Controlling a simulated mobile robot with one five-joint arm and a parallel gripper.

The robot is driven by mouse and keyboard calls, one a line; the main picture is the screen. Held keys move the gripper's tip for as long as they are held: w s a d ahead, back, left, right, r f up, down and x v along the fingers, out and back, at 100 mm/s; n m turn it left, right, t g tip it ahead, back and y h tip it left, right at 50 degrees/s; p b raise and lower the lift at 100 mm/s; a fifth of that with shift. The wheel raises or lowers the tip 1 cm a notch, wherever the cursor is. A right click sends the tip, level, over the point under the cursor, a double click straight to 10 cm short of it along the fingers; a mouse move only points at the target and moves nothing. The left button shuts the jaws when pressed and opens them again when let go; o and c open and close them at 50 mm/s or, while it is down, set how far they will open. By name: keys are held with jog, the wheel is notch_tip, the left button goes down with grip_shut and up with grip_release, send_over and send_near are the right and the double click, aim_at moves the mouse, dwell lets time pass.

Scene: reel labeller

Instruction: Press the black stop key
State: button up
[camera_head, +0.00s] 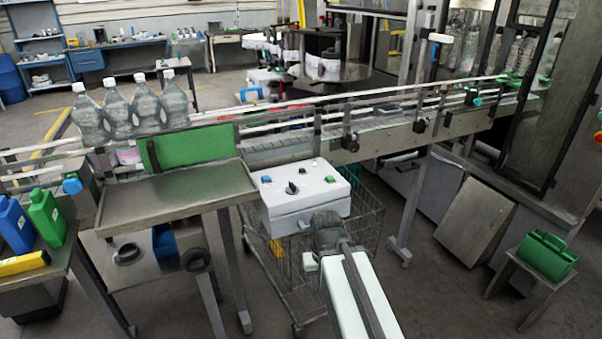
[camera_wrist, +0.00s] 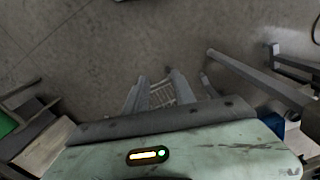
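The white control box (camera_head: 306,204) stands in front of the conveyor in the head view. I cannot tell for certain which dark control is the stop key. My gripper (camera_head: 326,222) is the dark end of my pale arm, at the front of the box, below the keys in the picture. Whether it touches the box is unclear, and its fingers cannot be made out. No key shows in the wrist view.
A wire cart (camera_head: 364,219) stands below the box. A steel table (camera_head: 172,195) is to the left, and the conveyor (camera_head: 385,126) with bottles (camera_head: 146,105) runs behind. A green container (camera_head: 546,255) sits on a stool at right. Open floor (camera_head: 455,300) lies between.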

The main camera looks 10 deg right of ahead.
grip_shut()
jog(key=shift+w+d, duration=0.1)
jog(key=shift+d, duration=0.05)
dwell(1.4)
